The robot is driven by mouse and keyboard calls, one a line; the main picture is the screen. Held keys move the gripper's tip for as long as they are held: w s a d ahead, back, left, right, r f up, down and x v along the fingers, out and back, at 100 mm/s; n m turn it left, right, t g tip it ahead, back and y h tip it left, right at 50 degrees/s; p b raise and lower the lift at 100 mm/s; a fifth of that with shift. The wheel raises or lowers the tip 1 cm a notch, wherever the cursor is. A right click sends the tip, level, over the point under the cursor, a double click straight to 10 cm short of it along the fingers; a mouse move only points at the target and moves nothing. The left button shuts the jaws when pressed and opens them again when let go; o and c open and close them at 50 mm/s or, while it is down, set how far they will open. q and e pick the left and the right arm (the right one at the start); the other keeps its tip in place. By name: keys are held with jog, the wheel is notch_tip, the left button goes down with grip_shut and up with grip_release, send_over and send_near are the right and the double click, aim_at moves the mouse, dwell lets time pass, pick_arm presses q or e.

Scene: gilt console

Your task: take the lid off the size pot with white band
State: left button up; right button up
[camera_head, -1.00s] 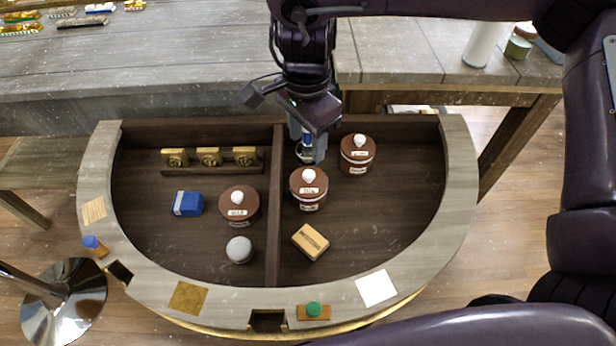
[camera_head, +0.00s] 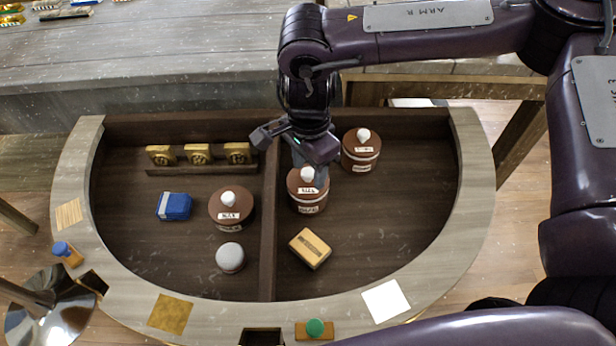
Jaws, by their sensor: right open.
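Three pots with brown lids and white knobs stand in the half-round console. The middle pot (camera_head: 307,195) and the right pot (camera_head: 361,151) each show a pale band or label below the lid. The left pot (camera_head: 231,208) stands across the divider. The lettering is too small to read, so I cannot tell surely which one is the size pot. My right gripper (camera_head: 308,168) is open and points down, right at the middle pot's knob; its fingers are partly hidden behind its body. All lids are on. My left gripper is out of view.
A dark divider (camera_head: 269,230) splits the console. A blue block (camera_head: 174,206), a grey-white round item (camera_head: 230,257) and a tan block (camera_head: 310,248) lie near the pots. Gold blocks (camera_head: 198,154) stand in a rack. The right compartment's front right floor is clear.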

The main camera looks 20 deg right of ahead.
jog(key=shift+c, duration=0.3)
jog(key=c, duration=1)
jog(key=shift+r, duration=0.1)
